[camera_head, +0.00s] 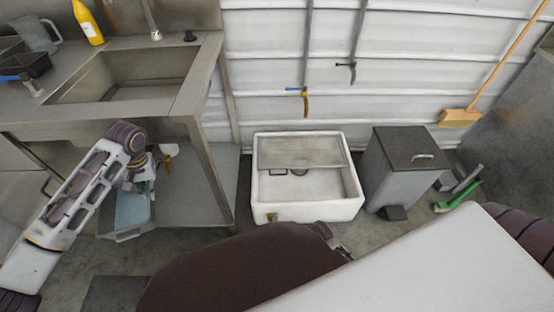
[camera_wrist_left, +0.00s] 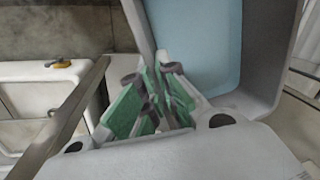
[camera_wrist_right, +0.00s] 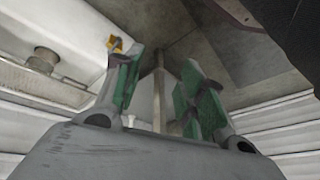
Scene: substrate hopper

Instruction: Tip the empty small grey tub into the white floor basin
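The small grey tub (camera_head: 128,235) is at the lower left of the head view, by the steel table's lower shelf. Its inside looks pale blue; it also fills the upper right of the left wrist view (camera_wrist_left: 265,95). My left gripper (camera_head: 147,178) is at the tub's rim. In the left wrist view its green-padded fingers (camera_wrist_left: 155,82) are closed on the tub's wall. The white floor basin (camera_head: 300,212) stands on the floor right of the table. My right gripper (camera_wrist_right: 157,65) is open and empty near the basin (camera_wrist_right: 75,30); my right arm mostly hides it in the head view.
The steel sink table (camera_head: 190,95) and its leg (camera_head: 215,180) stand between the tub and basin. A grey pedal bin (camera_head: 395,175) is close right of the basin. A green brush (camera_head: 457,198) lies farther right.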

